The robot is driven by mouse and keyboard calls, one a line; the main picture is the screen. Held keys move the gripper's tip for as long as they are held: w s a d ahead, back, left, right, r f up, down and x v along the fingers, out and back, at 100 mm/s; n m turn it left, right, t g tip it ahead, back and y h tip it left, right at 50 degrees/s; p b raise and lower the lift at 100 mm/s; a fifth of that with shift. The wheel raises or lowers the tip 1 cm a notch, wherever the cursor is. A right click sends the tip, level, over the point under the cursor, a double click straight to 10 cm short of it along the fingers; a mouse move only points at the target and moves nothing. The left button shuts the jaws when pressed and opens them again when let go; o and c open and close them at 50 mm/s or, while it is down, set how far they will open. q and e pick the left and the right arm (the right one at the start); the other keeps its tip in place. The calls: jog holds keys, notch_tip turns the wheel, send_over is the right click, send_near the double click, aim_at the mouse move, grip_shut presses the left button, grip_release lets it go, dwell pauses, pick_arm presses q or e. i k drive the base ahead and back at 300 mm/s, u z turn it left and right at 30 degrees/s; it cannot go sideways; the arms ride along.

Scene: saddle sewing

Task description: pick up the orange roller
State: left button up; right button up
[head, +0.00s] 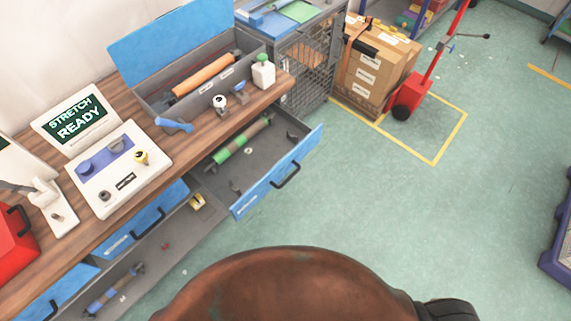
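The orange roller (203,75) lies in the grey compartment of an open toolbox (158,100) with a raised blue lid (170,35), on the wooden workbench. It runs diagonally, and the box's front wall stands close in front of it. A dark red thin bar (195,75) seems to lie alongside it. Neither of my grippers shows in the head view.
An open drawer (262,170) holds a green-banded roller (241,141). A lower drawer holds a blue-ended roller (115,290). Small knobs and a blue handle (173,125) stand before the toolbox. A large brown rounded shape (290,290) fills the bottom.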

aim_at(187, 87)
jog(key=z, duration=1.45)
jog(key=i, duration=1.75)
jog(key=u, duration=2.75)
